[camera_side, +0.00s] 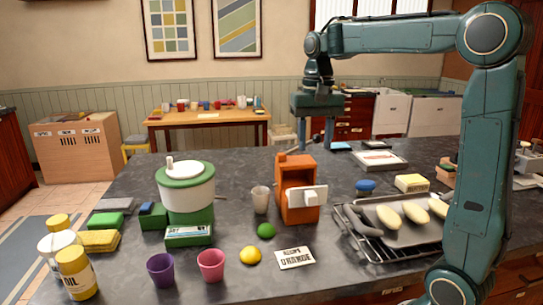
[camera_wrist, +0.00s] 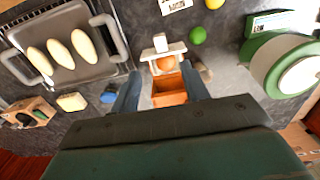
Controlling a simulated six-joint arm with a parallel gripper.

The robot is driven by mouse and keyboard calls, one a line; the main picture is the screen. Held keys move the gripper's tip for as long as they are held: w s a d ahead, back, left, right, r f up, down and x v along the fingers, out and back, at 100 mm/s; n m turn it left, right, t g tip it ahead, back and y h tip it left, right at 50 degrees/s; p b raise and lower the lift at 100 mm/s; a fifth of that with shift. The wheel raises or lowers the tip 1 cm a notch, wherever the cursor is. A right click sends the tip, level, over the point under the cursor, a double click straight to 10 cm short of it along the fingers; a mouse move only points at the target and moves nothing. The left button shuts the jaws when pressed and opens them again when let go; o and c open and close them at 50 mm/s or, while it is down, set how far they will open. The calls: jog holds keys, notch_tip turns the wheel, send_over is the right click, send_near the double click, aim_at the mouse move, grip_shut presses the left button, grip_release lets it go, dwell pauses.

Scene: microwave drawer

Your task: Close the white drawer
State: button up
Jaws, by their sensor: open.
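The white drawer (camera_side: 306,197) sticks out from the front of the small orange cabinet (camera_side: 283,175) on the dark countertop. In the wrist view, the drawer (camera_wrist: 163,49) stands out from the orange cabinet (camera_wrist: 169,94), with something orange showing just behind its white front. My gripper (camera_side: 318,133) is open and empty, high above and behind the cabinet. In the wrist view, my gripper's fingers (camera_wrist: 159,85) appear on either side of the cabinet. They do not appear to touch it or the drawer.
A grey tray (camera_side: 408,249) with pale loaf-shaped items sits on a rack to the right. A beige cup (camera_side: 260,200) stands just left of the cabinet. A green lime (camera_side: 266,230), yellow lemon (camera_side: 250,255) and card (camera_side: 295,258) lie in front. A green-white pot (camera_side: 187,192) stands left.

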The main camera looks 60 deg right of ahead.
aim_at(312, 194)
notch_tip(312, 194, down, 14)
jog(key=shift+r, duration=0.1)
dwell(0.8)
jog(key=shift+c, duration=0.4)
grip_shut()
